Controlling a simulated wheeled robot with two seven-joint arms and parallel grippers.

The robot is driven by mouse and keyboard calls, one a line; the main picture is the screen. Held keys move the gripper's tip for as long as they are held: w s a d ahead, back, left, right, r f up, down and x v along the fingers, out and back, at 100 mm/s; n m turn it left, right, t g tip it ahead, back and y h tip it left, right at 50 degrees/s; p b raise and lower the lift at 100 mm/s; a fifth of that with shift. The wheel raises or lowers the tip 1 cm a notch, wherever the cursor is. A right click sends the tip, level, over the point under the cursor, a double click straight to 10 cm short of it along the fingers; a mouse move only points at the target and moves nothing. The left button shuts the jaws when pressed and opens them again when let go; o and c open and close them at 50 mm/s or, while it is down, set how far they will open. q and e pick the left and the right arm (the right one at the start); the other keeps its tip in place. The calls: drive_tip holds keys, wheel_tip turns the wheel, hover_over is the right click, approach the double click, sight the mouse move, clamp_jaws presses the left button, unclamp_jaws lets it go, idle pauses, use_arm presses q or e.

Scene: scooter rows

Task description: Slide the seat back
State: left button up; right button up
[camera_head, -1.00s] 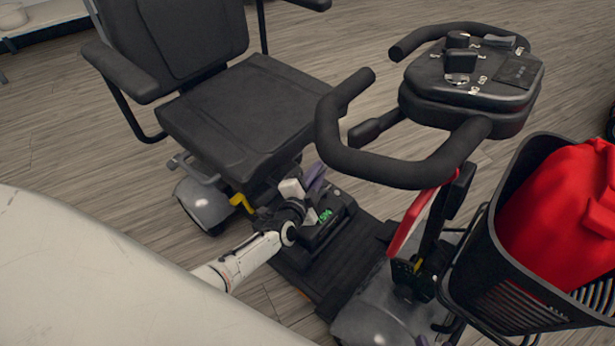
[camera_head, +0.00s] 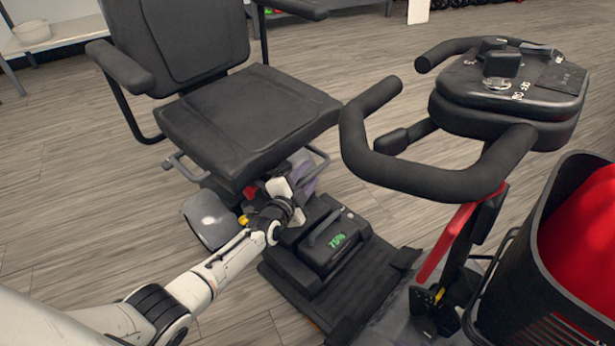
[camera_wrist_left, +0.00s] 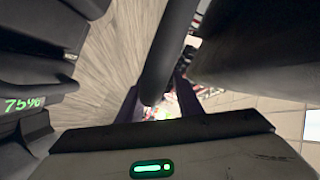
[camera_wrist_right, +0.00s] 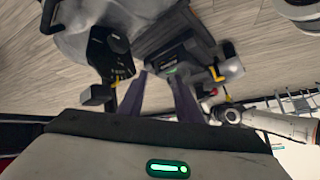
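The black scooter seat (camera_head: 250,115) sits above the scooter's base, with its backrest behind it. Below its front edge are a grey bar (camera_head: 322,162) at the right, another (camera_head: 182,172) at the left, a yellow lever (camera_head: 243,220) and a red part (camera_head: 250,191). My left gripper (camera_head: 304,172) reaches under the front of the seat, close to the right bar. In the left wrist view, my left gripper (camera_wrist_left: 159,95) is open, with a dark bar (camera_wrist_left: 168,55) showing between its fingers; I cannot tell if they touch. My right gripper (camera_wrist_right: 157,78) is open and empty, outside the head view.
A battery box (camera_head: 325,245) with a green display sits on the deck just right of my left gripper. The handlebar (camera_head: 430,175) and black basket (camera_head: 520,260) with a red thing stand at the right. A white bowl (camera_head: 33,32) rests on a shelf.

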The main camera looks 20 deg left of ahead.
use_arm(q)
drive_tip(key=shift+s+d, duration=0.1)
use_arm(e)
drive_tip(key=shift+r, duration=0.1)
